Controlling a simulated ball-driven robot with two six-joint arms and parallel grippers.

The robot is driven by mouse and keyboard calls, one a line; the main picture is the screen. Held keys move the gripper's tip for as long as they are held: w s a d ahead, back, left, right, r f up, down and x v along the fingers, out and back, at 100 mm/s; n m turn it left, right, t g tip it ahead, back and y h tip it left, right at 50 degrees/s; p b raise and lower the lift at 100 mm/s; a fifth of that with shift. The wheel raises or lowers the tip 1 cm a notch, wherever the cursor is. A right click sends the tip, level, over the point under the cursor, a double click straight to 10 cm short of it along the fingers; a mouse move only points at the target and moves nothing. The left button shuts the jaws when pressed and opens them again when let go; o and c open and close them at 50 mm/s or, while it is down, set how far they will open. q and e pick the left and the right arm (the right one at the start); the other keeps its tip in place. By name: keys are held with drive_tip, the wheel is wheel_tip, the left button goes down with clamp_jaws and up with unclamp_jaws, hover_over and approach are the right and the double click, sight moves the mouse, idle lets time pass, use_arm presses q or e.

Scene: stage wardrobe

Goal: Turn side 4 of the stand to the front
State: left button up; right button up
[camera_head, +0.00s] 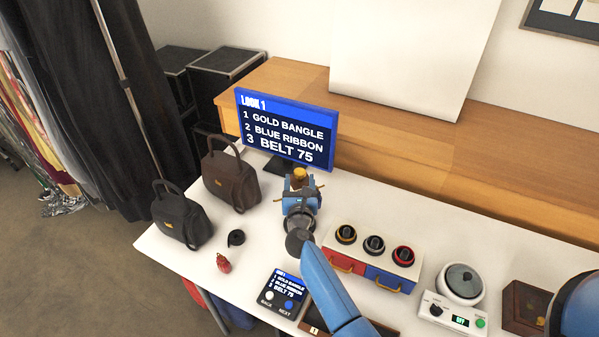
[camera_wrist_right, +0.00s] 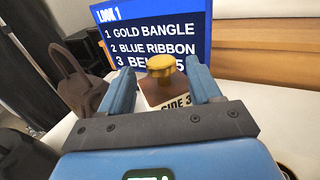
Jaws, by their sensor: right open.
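The stand is a small brown block (camera_wrist_right: 158,94) with a gold knob (camera_wrist_right: 159,68) on top, in the middle of the right wrist view. A white label on its near face reads SIDE 3. In the head view the gold knob (camera_head: 299,174) shows just beyond my right gripper, which hides most of the block. My right gripper (camera_head: 299,187) is open and level. In the wrist view its fingers (camera_wrist_right: 160,84) appear on the left and right of the block; I cannot tell whether they touch it. My left gripper is out of view.
A LOOK 1 screen (camera_head: 286,128) stands close behind the stand. Dark bags (camera_head: 231,181) are to the left, with a black coil (camera_head: 236,238) and a red item (camera_head: 223,263). A drawer box (camera_head: 372,258) and a white device (camera_head: 452,312) stand to the right. A button panel (camera_head: 280,294) lies in front.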

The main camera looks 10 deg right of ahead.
sight(300, 176)
drive_tip(key=shift+w+d, duration=0.25)
drive_tip(key=shift+w, duration=0.9)
drive_tip(key=shift+w+d, duration=0.25)
drive_tip(key=shift+w, duration=0.9)
clamp_jaws()
